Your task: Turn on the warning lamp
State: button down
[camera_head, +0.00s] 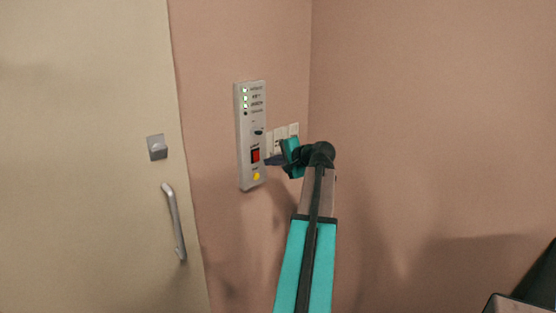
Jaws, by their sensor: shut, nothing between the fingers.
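A narrow silver control panel (250,132) is mounted upright on the pinkish wall, just right of the door. Lower down are a red switch (255,156) and a yellow button (256,177). My gripper (268,161) is shut and empty, its dark fingertips beside the panel's right edge at about the height of the red switch. I cannot tell whether the fingertips touch the panel. No warning lamp can be made out apart from the panel.
A beige door (85,200) with a metal handle (174,221) and a square lock plate (157,147) fills the left. White wall plates (293,129) sit right of the panel, partly behind my gripper. A wall corner lies beyond. A grey object (515,305) shows at bottom right.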

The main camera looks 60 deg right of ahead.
aim_at(258, 160)
jog(key=shift+w+d+f+p, duration=0.15)
jog(key=shift+w+d+p, duration=0.1)
jog(key=shift+w, duration=0.5)
jog(key=shift+w+d+f+p, duration=0.1)
jog(key=shift+w+d+p, duration=0.1)
jog(key=shift+w, duration=0.5)
jog(key=shift+w+d+f+p, duration=0.15)
jog(key=shift+w+d, duration=0.1)
jog(key=shift+w, duration=0.5)
jog(key=shift+s, duration=0.1)
